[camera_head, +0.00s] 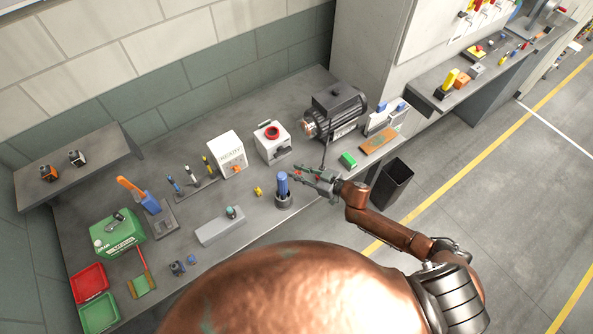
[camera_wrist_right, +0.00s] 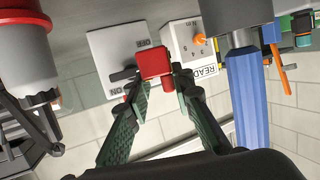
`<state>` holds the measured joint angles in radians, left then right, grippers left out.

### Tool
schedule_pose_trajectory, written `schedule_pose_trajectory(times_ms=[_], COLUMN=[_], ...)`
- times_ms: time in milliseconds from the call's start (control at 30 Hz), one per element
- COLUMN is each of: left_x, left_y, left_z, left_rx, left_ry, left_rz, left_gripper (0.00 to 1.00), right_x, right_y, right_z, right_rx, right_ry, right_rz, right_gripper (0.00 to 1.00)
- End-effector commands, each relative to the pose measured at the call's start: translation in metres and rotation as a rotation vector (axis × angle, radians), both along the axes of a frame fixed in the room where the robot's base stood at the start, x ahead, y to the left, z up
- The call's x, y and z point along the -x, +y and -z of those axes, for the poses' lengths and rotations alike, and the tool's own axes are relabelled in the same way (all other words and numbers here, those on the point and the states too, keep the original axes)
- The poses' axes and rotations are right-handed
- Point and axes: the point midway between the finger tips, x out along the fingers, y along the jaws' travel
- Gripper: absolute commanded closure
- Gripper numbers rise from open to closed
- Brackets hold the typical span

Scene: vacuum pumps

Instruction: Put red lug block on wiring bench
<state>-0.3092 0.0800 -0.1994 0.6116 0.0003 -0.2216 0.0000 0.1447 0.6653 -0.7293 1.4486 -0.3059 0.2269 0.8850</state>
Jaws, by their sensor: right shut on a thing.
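The red lug block (camera_wrist_right: 156,64) is a small red piece between the fingertips of my right gripper (camera_wrist_right: 160,86) in the right wrist view. In the head view my right gripper (camera_head: 312,179) is over the front right part of the long grey bench (camera_head: 185,262), just right of a blue-handled tool in a round grey holder (camera_head: 283,201). The block is too small and covered to make out clearly there. Whether the block touches the bench cannot be told. No label shows which surface is the wiring bench. My left gripper is not in view.
A white box with a red ring (camera_head: 272,142), a white READY box (camera_head: 228,152) and a motor (camera_head: 335,110) stand behind the gripper. A green block (camera_head: 348,160) lies to its right. A black bin (camera_head: 391,184) stands beyond the bench edge. A second bench (camera_head: 428,82) is at upper right.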

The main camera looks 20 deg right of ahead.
Motion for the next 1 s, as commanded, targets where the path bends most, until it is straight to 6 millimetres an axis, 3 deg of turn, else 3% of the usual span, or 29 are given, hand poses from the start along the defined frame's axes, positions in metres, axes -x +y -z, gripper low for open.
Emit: schedule_pose_trajectory(times_ms=[167, 400, 700, 1000], left_x=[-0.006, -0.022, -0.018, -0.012], left_y=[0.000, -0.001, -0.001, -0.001], left_z=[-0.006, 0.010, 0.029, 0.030], left_rx=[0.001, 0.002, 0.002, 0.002], left_ry=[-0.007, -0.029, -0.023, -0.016], left_rz=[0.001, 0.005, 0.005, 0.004], left_gripper=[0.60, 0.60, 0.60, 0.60], right_x=[0.001, 0.001, 0.001, 0.000], right_y=[-0.001, 0.000, 0.000, 0.000], right_z=[-0.002, 0.022, 0.048, 0.050], right_rx=[0.001, 0.001, -0.001, 0.001], right_ry=[0.001, 0.001, 0.001, -0.001], right_rz=[-0.003, -0.004, -0.005, -0.004], right_gripper=[1.00, 1.00, 1.00, 1.00])
